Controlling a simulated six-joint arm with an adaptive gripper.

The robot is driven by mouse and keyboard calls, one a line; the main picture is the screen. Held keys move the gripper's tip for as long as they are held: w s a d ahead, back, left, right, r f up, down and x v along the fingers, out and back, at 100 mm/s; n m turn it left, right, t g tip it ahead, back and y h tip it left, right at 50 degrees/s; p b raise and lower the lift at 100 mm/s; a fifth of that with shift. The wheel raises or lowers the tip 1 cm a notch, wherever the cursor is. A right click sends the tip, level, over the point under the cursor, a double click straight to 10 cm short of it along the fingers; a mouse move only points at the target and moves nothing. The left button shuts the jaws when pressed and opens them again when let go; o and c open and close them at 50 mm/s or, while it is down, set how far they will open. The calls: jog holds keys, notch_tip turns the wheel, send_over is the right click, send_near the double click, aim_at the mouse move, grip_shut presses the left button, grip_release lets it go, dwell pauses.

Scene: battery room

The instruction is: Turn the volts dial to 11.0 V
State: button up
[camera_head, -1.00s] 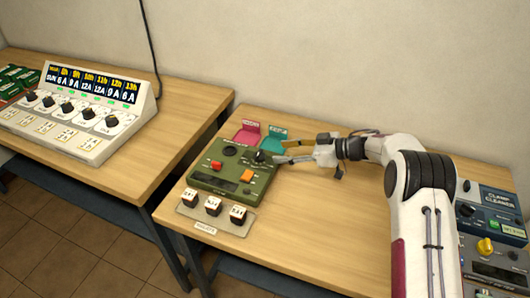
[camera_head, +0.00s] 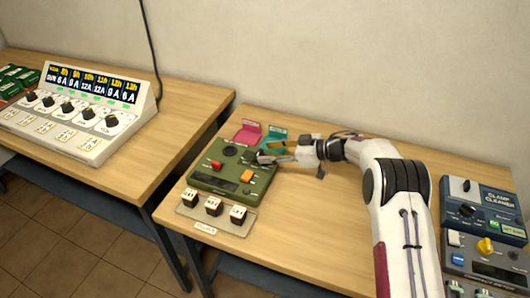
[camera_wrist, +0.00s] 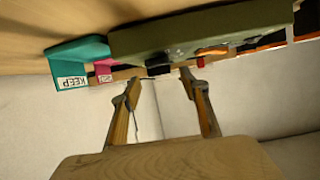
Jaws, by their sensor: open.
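The green panel box (camera_head: 208,182) stands on the right-hand table with a black knob (camera_head: 250,157) near its back right corner; its lettering is too small to read, so I cannot confirm it is the volts dial or read its setting. My gripper (camera_head: 263,155) is open at the knob, its fingers reaching in from the right and partly hiding it. In the wrist view, the fingertips of my gripper (camera_wrist: 161,76) are apart, with the black knob (camera_wrist: 158,70) between or just beyond them. I cannot tell whether they touch it.
The green box also has a red switch (camera_head: 216,165), an orange switch (camera_head: 247,175) and a dark display (camera_head: 224,184). Pink (camera_head: 248,132) and teal (camera_head: 275,138) holders stand behind it. A clamp cleaner unit (camera_head: 482,207) is at right.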

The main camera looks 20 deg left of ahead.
jog(key=shift+x, duration=1.1)
jog(key=c, duration=1.1)
jog(key=shift+w+a+r+n+g, duration=0.1)
jog(key=shift+w+r+n+g, duration=0.15)
jog(key=shift+n+g, duration=0.5)
jog(key=shift+f, duration=0.1)
jog(key=o, duration=1.1)
jog(key=shift+f, duration=0.1)
jog(key=shift+d, duration=0.25)
jog(key=v, duration=1.2)
